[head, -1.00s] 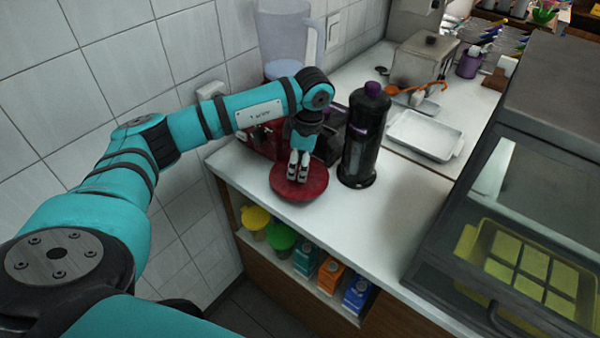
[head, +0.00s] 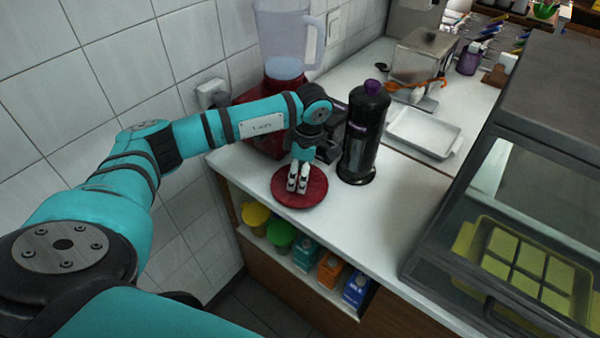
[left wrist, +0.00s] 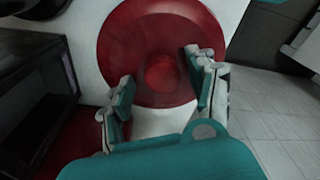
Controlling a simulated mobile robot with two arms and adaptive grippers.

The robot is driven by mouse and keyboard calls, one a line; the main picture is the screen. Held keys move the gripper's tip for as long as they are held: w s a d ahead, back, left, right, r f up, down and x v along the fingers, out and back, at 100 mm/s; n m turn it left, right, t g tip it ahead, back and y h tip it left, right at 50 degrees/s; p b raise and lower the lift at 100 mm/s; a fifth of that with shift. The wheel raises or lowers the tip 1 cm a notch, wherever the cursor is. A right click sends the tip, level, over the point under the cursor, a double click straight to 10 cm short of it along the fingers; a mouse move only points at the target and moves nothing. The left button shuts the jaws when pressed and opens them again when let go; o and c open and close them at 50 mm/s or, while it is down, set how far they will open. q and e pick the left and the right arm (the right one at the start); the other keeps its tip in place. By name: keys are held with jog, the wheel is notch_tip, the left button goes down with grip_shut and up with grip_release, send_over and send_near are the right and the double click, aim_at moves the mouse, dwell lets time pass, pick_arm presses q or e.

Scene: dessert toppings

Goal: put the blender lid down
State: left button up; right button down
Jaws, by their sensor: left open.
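The blender lid (head: 312,198) is a round dark red disc lying on the white counter, in front of the blender. My left gripper (head: 298,188) points down at it from above. In the left wrist view the lid (left wrist: 148,30) fills the upper middle, with its round raised centre visible between the spread fingers. My left gripper (left wrist: 157,75) is open there, with a finger on each side of that centre. The blender (head: 285,40) has a clear jug on a red base, partly hidden behind my left arm. My right gripper is not in view.
A tall black bottle (head: 365,130) with a purple cap stands just right of the lid. A white tray (head: 425,133) lies farther back. A glass-fronted case (head: 530,180) stands at the right. The counter front right of the bottle is clear.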

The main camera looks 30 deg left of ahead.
pick_arm(q)
jog(key=shift+r, duration=0.1)
jog(key=shift+r, duration=0.2)
notch_tip(320, 180, up, 12)
jog(key=d+b, duration=0.1)
jog(key=shift+w+d+f+b, duration=0.15)
jog(key=shift+w+b, duration=0.15)
jog(key=shift+b, duration=0.05)
